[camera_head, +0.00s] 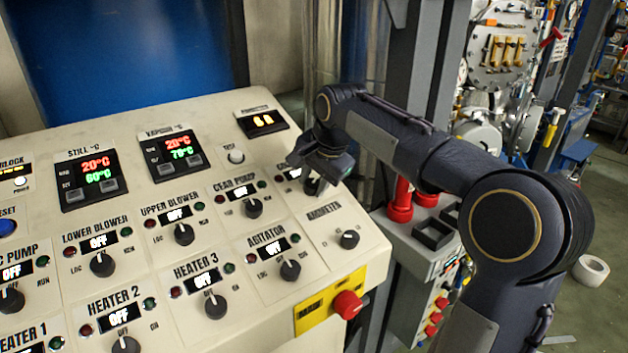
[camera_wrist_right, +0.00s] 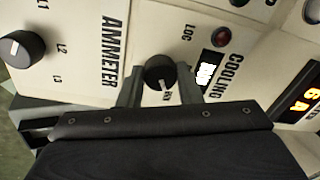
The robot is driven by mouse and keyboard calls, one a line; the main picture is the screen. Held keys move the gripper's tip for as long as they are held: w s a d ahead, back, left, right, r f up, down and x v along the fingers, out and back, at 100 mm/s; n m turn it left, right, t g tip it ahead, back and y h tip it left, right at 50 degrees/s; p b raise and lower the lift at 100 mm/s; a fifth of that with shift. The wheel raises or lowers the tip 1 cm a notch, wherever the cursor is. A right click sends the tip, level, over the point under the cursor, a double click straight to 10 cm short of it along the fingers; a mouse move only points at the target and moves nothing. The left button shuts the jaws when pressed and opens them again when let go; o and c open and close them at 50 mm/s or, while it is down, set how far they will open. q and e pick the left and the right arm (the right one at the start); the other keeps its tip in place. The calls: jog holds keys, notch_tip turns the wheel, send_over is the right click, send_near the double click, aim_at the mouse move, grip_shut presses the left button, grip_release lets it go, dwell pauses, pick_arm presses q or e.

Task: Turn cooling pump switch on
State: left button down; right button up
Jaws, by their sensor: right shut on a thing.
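The cooling pump switch is a black round knob (camera_wrist_right: 159,71) on the cream panel, below its small lit display (camera_wrist_right: 205,74) and the word COOLING. In the right wrist view, my right gripper (camera_wrist_right: 160,84) has one finger on each side of the knob and is shut on it. The knob's white mark points toward the gripper side, near partly hidden lettering. The display's text is too blurred to read. In the head view, my right gripper (camera_head: 320,168) covers most of this switch and its label. My left gripper is out of view.
The ammeter knob (camera_head: 348,239) is close below the cooling switch, and the gear pump knob (camera_head: 253,208) is to its left. A red button (camera_head: 347,304) on a yellow plate projects at the panel's lower right edge. An ammeter display (camera_head: 262,122) is above.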

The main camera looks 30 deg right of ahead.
jog(key=o, duration=1)
jog(key=shift+c, duration=0.2)
jog(key=v, duration=0.8)
jog(key=shift+b, duration=0.3)
jog(key=shift+d, duration=0.1)
jog(key=s+a+f+n, duration=0.1)
jog(key=s+f+n, duration=0.1)
jog(key=s, duration=0.2)
jog(key=s+a+f+n+y, duration=0.1)
jog(key=s+f+n, duration=0.1)
jog(key=s+f, duration=0.1)
jog(key=s+a+f+n+y, duration=0.1)
jog(key=s+a+f, duration=0.1)
jog(key=s, duration=0.3)
jog(key=shift+s+f+n+t+b, duration=0.1)
jog(key=shift+f+n+t+b, duration=0.25)
jog(key=shift+f+n, duration=0.1)
jog(key=s+a+f+n+y, duration=0.1)
jog(key=s+a+f+n, duration=0.5)
jog(key=s+f, duration=0.7)
jog(key=shift+a+f+y+b, duration=0.3)
jog(key=shift+a+f, duration=0.2)
jog(key=shift+a, duration=0.5)
